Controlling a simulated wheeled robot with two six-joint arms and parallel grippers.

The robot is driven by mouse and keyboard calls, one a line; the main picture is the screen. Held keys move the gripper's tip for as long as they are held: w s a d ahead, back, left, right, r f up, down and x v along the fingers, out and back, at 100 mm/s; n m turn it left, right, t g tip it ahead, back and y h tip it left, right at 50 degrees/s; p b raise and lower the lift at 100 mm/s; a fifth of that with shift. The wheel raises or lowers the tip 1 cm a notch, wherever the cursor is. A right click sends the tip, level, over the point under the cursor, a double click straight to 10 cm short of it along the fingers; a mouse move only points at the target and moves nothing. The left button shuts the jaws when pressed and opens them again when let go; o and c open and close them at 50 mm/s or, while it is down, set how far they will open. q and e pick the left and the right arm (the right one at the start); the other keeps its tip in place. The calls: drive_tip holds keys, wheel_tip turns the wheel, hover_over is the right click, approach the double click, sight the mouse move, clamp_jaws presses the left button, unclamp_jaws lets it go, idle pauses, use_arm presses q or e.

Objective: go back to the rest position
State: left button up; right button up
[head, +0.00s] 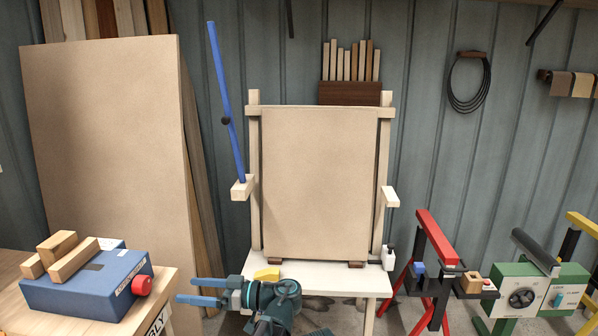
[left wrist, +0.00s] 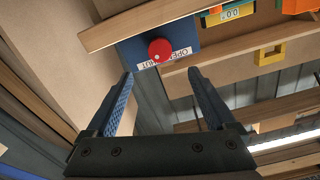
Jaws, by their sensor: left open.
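My left gripper (head: 186,290) is low in the head view, left of the white bench, with its blue fingers pointing left toward the blue box (head: 88,290). Its two fingers are apart with nothing between them. In the left wrist view the gripper (left wrist: 160,74) is also open and empty, and the blue box with a red button (left wrist: 160,50) lies beyond the fingertips. My right gripper is not in view.
A tan panel (head: 320,180) stands upright in a wooden frame on the white bench (head: 330,278). A blue bar (head: 228,100) leans up from the frame's left bracket. Wooden blocks (head: 75,258) lie on the blue box. A red trestle (head: 435,240) and green machine (head: 540,290) stand right.

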use_arm(q)
drive_tip(key=m, duration=0.2)
drive_tip(key=d+m, duration=0.1)
drive_tip(key=m, duration=0.2)
drive_tip(key=d+m, duration=0.1)
drive_tip(key=m, duration=0.2)
drive_tip(key=shift+s, duration=0.1)
drive_tip(key=shift+m, duration=0.3)
drive_tip(key=shift+f, duration=0.1)
